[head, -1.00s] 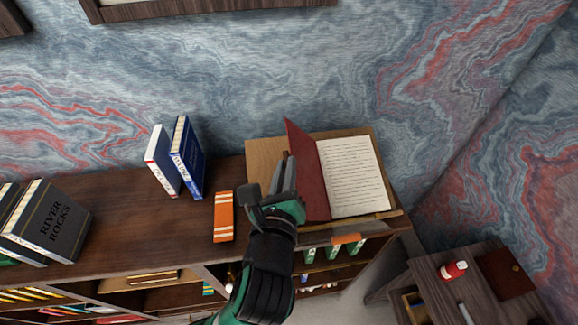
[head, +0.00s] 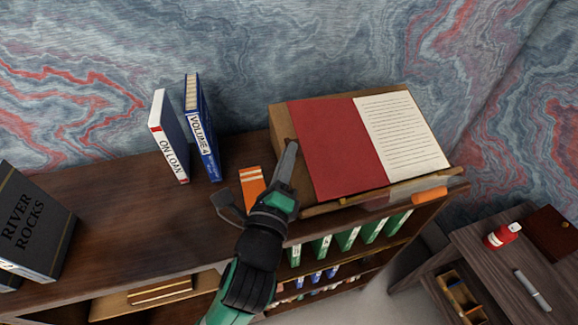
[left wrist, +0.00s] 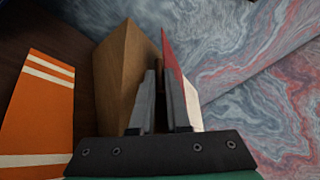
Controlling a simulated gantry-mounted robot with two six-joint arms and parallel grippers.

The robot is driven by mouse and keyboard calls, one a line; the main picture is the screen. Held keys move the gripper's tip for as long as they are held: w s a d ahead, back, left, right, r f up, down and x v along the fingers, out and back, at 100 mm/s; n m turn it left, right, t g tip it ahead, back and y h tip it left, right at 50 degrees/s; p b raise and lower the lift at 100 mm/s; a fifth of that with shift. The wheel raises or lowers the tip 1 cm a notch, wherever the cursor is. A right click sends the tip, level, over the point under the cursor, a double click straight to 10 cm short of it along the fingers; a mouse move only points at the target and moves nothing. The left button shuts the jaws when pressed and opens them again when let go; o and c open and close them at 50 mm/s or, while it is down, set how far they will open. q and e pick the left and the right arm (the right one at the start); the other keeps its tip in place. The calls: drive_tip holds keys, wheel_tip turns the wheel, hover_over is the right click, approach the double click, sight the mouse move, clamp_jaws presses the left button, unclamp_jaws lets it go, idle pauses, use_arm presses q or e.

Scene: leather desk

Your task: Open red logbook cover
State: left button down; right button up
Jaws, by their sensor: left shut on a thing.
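The red logbook (head: 403,133) lies open on a slanted wooden stand, its lined white page on the right. Its red cover (head: 340,150) is spread to the left, nearly flat against the stand. My left gripper (head: 291,147) is at the cover's left edge, shut on it. In the left wrist view the cover (left wrist: 171,50) shows edge-on as a thin red strip just beyond the fingers (left wrist: 166,98); the grip itself is partly hidden. My right gripper is not in view.
The wooden stand (head: 283,122) sits on a dark shelf top. A side desk (head: 490,270) is at lower right.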

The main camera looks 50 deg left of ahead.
use_arm(q)
drive_tip(key=shift+a+f+t+b, duration=0.3)
drive_tip(key=shift+f+b, duration=0.25)
drive_tip(key=shift+f, duration=0.15)
drive_tip(key=shift+w, duration=0.1)
drive_tip(key=c, duration=0.8)
unclamp_jaws()
drive_tip(key=shift+c, duration=0.2)
drive_tip(key=v, duration=1.1)
drive_tip(key=shift+s+d+r+p, duration=0.1)
drive_tip(key=shift+s+d+p, duration=0.05)
drive_tip(key=shift+s+p, duration=0.15)
